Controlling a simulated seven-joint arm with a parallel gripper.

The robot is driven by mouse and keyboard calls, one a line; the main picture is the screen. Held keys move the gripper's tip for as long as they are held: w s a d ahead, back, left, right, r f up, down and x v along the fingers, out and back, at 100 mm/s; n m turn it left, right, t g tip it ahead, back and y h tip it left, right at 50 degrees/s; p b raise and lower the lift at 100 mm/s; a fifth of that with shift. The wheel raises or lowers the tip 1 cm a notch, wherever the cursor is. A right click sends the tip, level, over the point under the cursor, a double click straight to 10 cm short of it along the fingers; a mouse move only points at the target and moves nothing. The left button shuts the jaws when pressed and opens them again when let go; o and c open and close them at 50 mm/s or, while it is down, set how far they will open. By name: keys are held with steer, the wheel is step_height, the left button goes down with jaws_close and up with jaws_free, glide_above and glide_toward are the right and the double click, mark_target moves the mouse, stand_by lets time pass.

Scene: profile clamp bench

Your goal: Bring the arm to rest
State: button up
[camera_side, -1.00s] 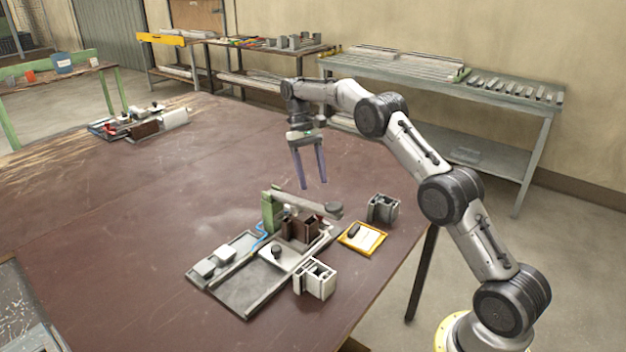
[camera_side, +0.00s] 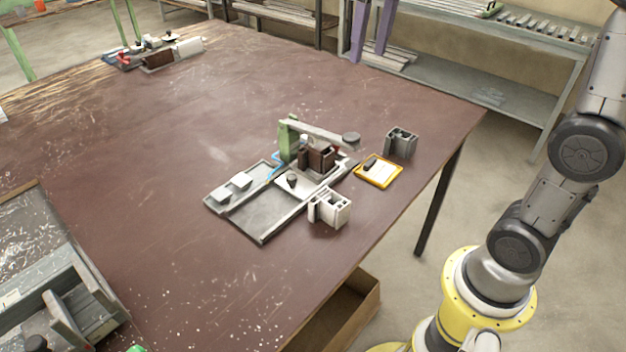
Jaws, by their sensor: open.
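My gripper (camera_side: 369,52) shows at the top edge of the view as two long purple fingers pointing down. They stand apart with nothing between them. The gripper body above them is cut off by the frame. The fingers are high and clear of the clamp fixture (camera_side: 263,217), which sits on the brown table (camera_side: 190,215). The fixture has a green post (camera_side: 288,140), a grey lever arm with a round knob end, and a dark brown block (camera_side: 321,156). My arm rises at the right, partly out of frame.
A pale profile piece (camera_side: 330,209) stands by the fixture's front right. A grey profile piece (camera_side: 401,141) and a yellow-edged clipboard (camera_side: 378,171) lie to its right. A second tool group (camera_side: 157,58) is at the back left. A metal bench (camera_side: 458,85) stands behind.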

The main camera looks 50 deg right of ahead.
steer(key=s+a+f+n+t, duration=0.2)
steer(key=s+a+f+t, duration=0.1)
steer(key=s+f, duration=1)
steer(key=shift+s+t, duration=0.7)
steer(key=shift+s, duration=1.3)
